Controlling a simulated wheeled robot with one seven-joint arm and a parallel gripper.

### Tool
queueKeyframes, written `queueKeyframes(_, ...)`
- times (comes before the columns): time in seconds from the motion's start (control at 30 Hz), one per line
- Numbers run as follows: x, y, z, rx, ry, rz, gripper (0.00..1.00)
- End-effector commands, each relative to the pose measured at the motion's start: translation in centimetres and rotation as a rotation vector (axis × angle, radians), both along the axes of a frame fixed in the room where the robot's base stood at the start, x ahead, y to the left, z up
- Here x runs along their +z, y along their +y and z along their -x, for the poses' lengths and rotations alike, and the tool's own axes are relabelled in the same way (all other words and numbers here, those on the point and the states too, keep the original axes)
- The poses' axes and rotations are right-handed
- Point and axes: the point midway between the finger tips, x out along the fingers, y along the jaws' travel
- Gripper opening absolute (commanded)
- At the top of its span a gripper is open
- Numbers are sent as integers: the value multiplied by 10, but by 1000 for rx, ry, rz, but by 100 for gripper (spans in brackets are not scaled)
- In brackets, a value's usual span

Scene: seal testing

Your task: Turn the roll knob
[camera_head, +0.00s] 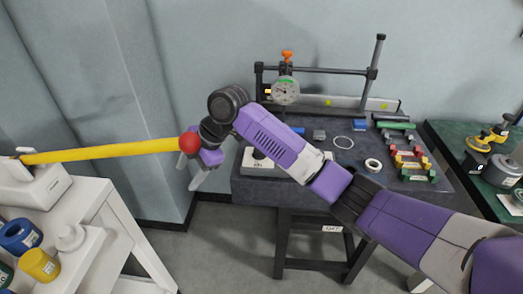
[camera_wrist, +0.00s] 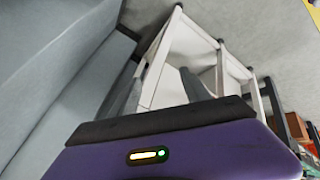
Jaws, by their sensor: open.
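I cannot tell for certain which part is the roll knob. In the head view, a long yellow bar (camera_head: 105,152) ends in a red ball (camera_head: 189,143). It reaches right from a white device (camera_head: 35,187) on the white stand at the left. A small white knob-like piece (camera_head: 70,237) sits on that stand. My gripper (camera_head: 190,173) hangs open and empty beside the red ball, its fingers pointing down. The ball overlaps my wrist in the picture; I cannot tell whether they touch. The wrist view shows neither bar nor ball.
A blue roll (camera_head: 20,236) and a yellow roll (camera_head: 39,264) are on the white stand (camera_head: 105,225). A dark bench (camera_head: 250,188) behind my arm carries a dial gauge (camera_head: 285,91), rings and coloured blocks. A green-topped table (camera_head: 450,135) stands at the right. Floor shows between stand and bench.

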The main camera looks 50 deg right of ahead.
Motion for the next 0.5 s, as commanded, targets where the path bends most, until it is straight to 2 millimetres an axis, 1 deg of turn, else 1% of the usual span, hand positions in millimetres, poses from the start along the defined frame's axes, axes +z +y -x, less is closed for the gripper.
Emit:
queueKeyframes(0.03, 6, -30, 1, 20, 25, 65, 55)
queueKeyframes(0.07, 10, -45, 4, 32, 46, 98, 55)
queueKeyframes(0.1, 15, -64, 8, 51, 74, 141, 55)
queueKeyframes(0.17, 25, -94, 16, 74, 118, 204, 55)
queueKeyframes(0.2, 33, -113, 22, 87, 147, 242, 55)
queueKeyframes(0.3, 51, -155, 38, 114, 218, 320, 55)
queueKeyframes(0.4, 66, -184, 52, 128, 275, 371, 55)
queueKeyframes(0.5, 76, -201, 61, 138, 310, 400, 55)
